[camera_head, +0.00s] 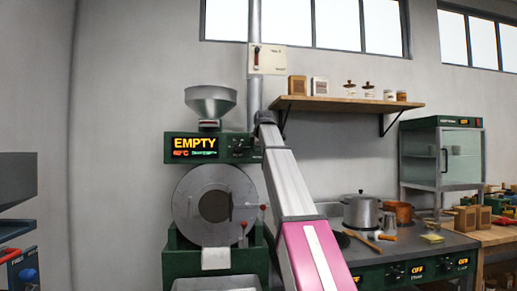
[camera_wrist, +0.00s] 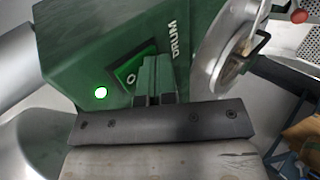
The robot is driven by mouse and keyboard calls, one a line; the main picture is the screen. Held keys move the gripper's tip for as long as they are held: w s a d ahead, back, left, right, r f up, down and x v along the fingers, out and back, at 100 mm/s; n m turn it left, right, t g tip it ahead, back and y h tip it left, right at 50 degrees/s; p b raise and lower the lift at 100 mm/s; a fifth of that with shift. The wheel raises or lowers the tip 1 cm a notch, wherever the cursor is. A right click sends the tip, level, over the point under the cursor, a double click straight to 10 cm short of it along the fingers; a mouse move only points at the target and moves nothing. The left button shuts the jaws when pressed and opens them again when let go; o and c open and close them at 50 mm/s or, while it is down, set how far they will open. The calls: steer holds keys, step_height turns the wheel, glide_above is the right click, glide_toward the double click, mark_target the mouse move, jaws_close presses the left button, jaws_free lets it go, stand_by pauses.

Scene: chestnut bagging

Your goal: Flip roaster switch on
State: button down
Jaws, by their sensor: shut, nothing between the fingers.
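The green roaster (camera_head: 215,235) stands in the middle of the head view. Its display (camera_head: 196,145) reads EMPTY in yellow, with smaller red and green text below. In the wrist view a green rocker switch (camera_wrist: 127,74) with an O mark sits on the roaster's panel beside the word DRUM. In the head view my arm covers the panel's right end.
The roaster's round drum front (camera_wrist: 222,50) and a red-knobbed lever (camera_wrist: 299,16) are close on the right in the wrist view. A metal hopper (camera_head: 210,102) tops the roaster. A wooden shelf (camera_head: 350,104) and a counter with pots (camera_head: 361,211) stand to the right.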

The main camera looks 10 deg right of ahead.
steer(key=shift+w+f+t, duration=0.2)
steer(key=shift+w+t, duration=0.05)
steer(key=shift+t, duration=0.35)
steer(key=shift+w, duration=0.1)
steer(key=s+r, duration=0.2)
steer(key=s, duration=0.4)
steer(key=s+r, duration=0.2)
steer(key=s, duration=0.5)
steer(key=shift+s+r, duration=0.2)
steer(key=shift+r, duration=0.1)
